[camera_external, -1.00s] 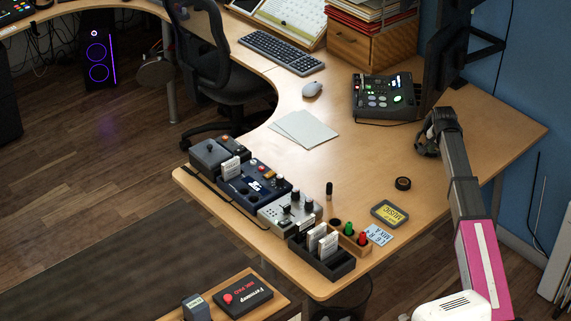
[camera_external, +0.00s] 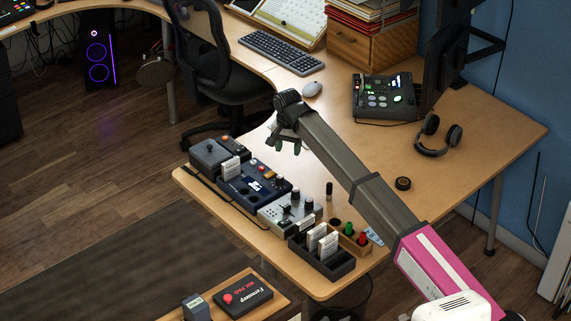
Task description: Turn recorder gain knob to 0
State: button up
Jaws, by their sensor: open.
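A silver box with dark knobs (camera_external: 289,211) stands near the front of the desk, at the right of a row of devices. A dark blue unit (camera_external: 254,184) with a white label is beside it on the left. A black console with lit buttons (camera_external: 384,97) stands at the back right. I cannot tell for sure which one is the recorder, and the knob markings are too small to read. My gripper (camera_external: 284,147) is open and empty, pointing down above the desk, behind the row of devices and touching none of them.
A black tray with white cards (camera_external: 322,255) and a wooden holder with red and green tops (camera_external: 349,235) stand right of the row. A small black bottle (camera_external: 329,190), tape roll (camera_external: 403,183), headphones (camera_external: 436,135) and mouse (camera_external: 312,89) lie around. The right of the desk is mostly clear.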

aim_at(280, 176)
jog(key=a+f, duration=0.1)
jog(key=f, duration=0.2)
jog(key=s+f, duration=0.1)
jog(key=f, duration=0.2)
jog(key=s+a+f, duration=0.1)
jog(key=f, duration=0.3)
jog(key=shift+a+f, duration=0.1)
jog(key=shift+a, duration=0.25)
jog(key=c, duration=0.9)
